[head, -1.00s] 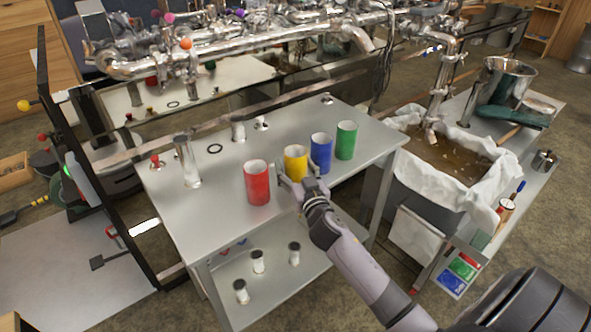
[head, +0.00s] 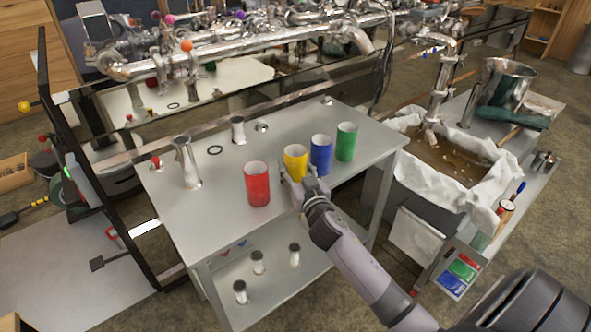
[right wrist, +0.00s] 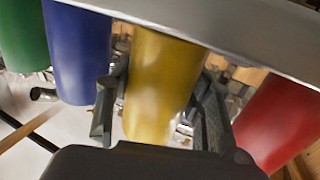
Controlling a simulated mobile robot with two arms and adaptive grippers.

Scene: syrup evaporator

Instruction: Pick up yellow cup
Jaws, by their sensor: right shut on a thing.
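The yellow cup (head: 296,160) stands upright on the metal table (head: 225,215), between the red cup (head: 257,184) and the blue cup (head: 321,154). My right gripper (head: 299,178) is at the yellow cup's near side and hides its lower part in the head view. In the right wrist view the fingers (right wrist: 160,108) lie on either side of the yellow cup (right wrist: 160,75), and the gripper is shut on it. Whether the cup's base touches the table is hidden. My left gripper is not in view.
The green cup (head: 346,142) stands right of the blue cup. The blue cup (right wrist: 78,50) is close beside one finger, and the red cup (right wrist: 280,120) is near the other. A metal cylinder (head: 187,163) stands at the table's left. The table's front left is clear.

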